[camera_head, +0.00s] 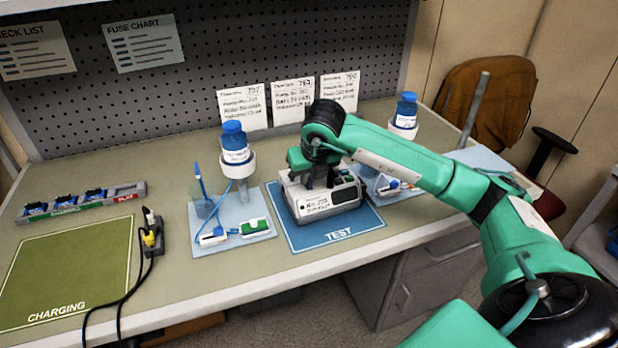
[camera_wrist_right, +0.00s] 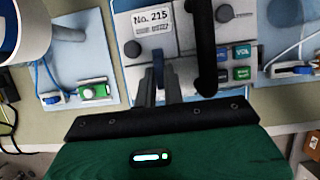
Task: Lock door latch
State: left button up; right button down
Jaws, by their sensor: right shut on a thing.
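The infusion pump (camera_head: 322,204), a pale box with dark knobs, sits on the blue TEST mat (camera_head: 309,238). In the right wrist view the pump (camera_wrist_right: 185,38) carries a "No. 215" label, a black handle bar and coloured buttons, among them VOL. My right gripper (camera_head: 318,182) reaches down onto the pump from the right. In the wrist view its fingers (camera_wrist_right: 159,80) are shut on a small dark blue latch (camera_wrist_right: 158,62) on the pump's front. The fingers partly hide the latch, so its exact angle is unclear. My left gripper is out of view.
Stands with blue-capped bottles (camera_head: 234,142) (camera_head: 404,116) flank the pump on pale trays. A green CHARGING mat (camera_head: 65,270), a power strip with black cables (camera_head: 152,232) and a parts rack (camera_head: 80,203) are at the left. A pegboard (camera_head: 200,60) stands behind the bench.

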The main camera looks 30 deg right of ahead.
dwell(0.4)
jog(key=c, duration=1.5)
grip_release()
pick_arm(q)
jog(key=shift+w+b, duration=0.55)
jog(key=shift+b, duration=0.05)
pick_arm(e)
jog(key=v, duration=1.4)
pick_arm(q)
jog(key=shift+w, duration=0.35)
pick_arm(e)
jog(key=shift+f, duration=0.1)
